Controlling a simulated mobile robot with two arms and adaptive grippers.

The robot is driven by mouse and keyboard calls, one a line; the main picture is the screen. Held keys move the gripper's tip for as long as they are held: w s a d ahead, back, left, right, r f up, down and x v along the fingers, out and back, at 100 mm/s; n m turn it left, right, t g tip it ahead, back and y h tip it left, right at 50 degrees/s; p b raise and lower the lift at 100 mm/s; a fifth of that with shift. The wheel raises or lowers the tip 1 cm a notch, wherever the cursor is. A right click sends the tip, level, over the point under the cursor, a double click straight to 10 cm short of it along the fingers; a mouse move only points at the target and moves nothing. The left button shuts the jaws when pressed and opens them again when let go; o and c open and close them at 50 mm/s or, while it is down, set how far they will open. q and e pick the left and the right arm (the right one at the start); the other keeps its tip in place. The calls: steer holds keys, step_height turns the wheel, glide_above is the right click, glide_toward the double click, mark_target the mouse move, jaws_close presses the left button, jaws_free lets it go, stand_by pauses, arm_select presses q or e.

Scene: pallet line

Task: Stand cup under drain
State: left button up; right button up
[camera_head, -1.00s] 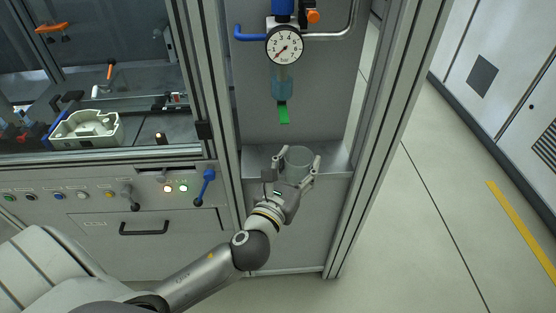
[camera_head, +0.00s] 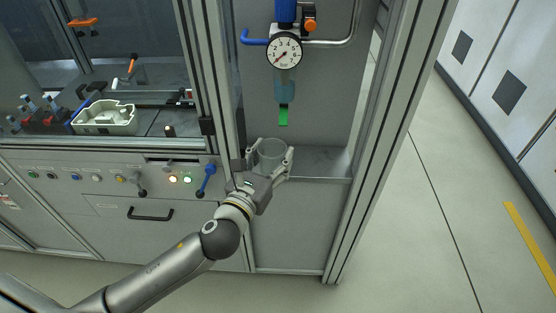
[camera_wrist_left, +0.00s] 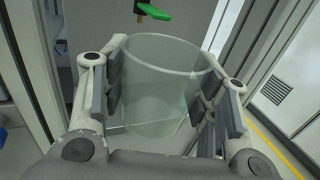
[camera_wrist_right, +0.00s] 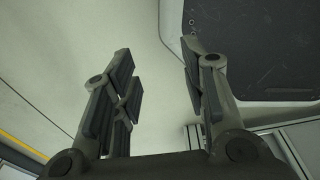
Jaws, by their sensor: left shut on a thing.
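A clear, empty-looking cup (camera_head: 272,150) is upright between the fingers of my left gripper (camera_head: 270,160), which is shut on it. In the left wrist view the cup (camera_wrist_left: 160,90) stands open-topped between the finger pads. The green drain (camera_head: 284,116) hangs under a bluish filter bowl (camera_head: 285,90), above the cup and slightly right of its middle in the head view. It shows beyond the cup's rim in the left wrist view (camera_wrist_left: 154,11). I cannot tell whether the cup's base touches the shelf. My right gripper (camera_wrist_right: 157,70) is open and empty, seen only in its own wrist view.
A grey metal shelf (camera_head: 322,162) lies beneath the drain, clear to the right of the cup. A frame post (camera_head: 366,150) bounds it at right. A pressure gauge (camera_head: 284,51) sits above. At left are a blue lever (camera_head: 206,180) and a pale tray (camera_head: 104,118).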

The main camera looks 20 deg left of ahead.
arm_select(q)
steer(key=shift+w+r, duration=0.25)
steer(key=shift+w, duration=0.55)
steer(key=w+f, duration=0.1)
steer(key=w, duration=0.1)
steer(key=w+a+f, duration=0.1)
steer(key=w, duration=0.2)
steer(key=w+f, duration=0.1)
steer(key=w, duration=0.2)
steer(key=shift+w+a+f, duration=0.1)
steer(key=shift+a+f, duration=0.05)
steer(key=shift+f, duration=0.2)
steer(key=w+f+b, duration=0.1)
steer(key=f, duration=0.1)
steer(key=w+f, duration=0.1)
steer(key=w, duration=0.1)
steer(key=w+f+b, duration=0.1)
steer(key=w+f, duration=0.1)
steer(key=shift+a+f+b, duration=0.35)
steer(key=shift+w+f, duration=0.15)
steer(key=shift+w, duration=0.05)
steer(key=shift+w+f+b, duration=0.1)
steer(key=shift+f+b, duration=0.5)
steer(key=shift+f, duration=1.1)
arm_select(e)
steer(key=f, duration=0.3)
steer(key=shift+s+a+f, duration=0.15)
steer(key=shift+a+f, duration=0.1)
steer(key=shift+f, duration=0.1)
